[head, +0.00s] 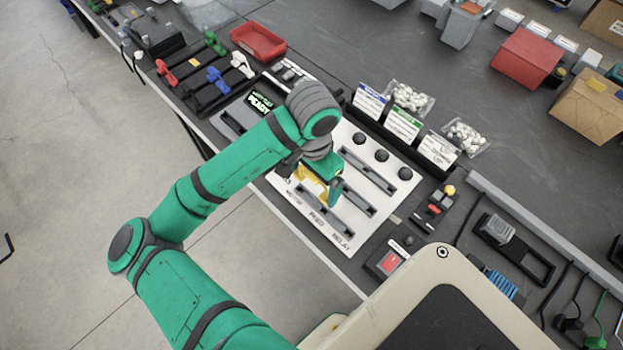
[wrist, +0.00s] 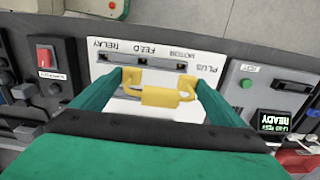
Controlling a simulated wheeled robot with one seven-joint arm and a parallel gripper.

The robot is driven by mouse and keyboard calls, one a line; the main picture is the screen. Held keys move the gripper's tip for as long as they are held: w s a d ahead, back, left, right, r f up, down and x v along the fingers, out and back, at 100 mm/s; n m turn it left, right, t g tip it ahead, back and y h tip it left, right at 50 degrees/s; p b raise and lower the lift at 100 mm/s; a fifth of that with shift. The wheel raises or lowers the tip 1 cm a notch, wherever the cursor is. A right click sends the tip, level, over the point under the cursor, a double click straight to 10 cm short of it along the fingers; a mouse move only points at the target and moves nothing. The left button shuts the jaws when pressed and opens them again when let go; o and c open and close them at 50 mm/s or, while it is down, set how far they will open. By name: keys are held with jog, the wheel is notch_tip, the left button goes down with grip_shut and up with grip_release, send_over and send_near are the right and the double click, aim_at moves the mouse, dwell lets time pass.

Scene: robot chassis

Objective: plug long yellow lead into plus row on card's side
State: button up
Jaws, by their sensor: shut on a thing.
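My gripper (head: 322,188) is shut on the yellow lead (wrist: 160,96), a yellow bar with a bent end at each side, held between the fingers. The wrist view shows my gripper (wrist: 160,88) over the white panel (wrist: 140,110). The panel's upside-down labels read RELAY, FEED, MOTOR and PLUS; the PLUS label (wrist: 207,68) lies right of the lead. In the head view, the white panel (head: 345,235) has several dark slots, and my arm hides part of it. Blue-headed (head: 369,101), green-headed (head: 403,124) and third (head: 439,150) cards stand behind it. Contact between lead and panel cannot be told.
A display reading READY (wrist: 274,122) stands beside the panel. A red switch (head: 388,263) is at the panel's right. Red, blue, green and white handled items (head: 214,76) lie at the left, near a red tray (head: 258,41). Bags of white pieces (head: 468,137) lie behind the cards.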

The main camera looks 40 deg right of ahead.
aim_at(310, 202)
jog(key=shift+w+a, duration=0.3)
jog(key=shift+w, duration=0.05)
jog(key=f, duration=0.3)
jog(key=shift+s, duration=0.25)
jog(key=shift+w+f, duration=0.15)
jog(key=shift+f, duration=1.25)
jog(key=shift+f, duration=1.4)
dwell(0.7)
jog(key=o, duration=0.8)
jog(key=shift+c, duration=0.2)
jog(key=shift+r, duration=5.45)
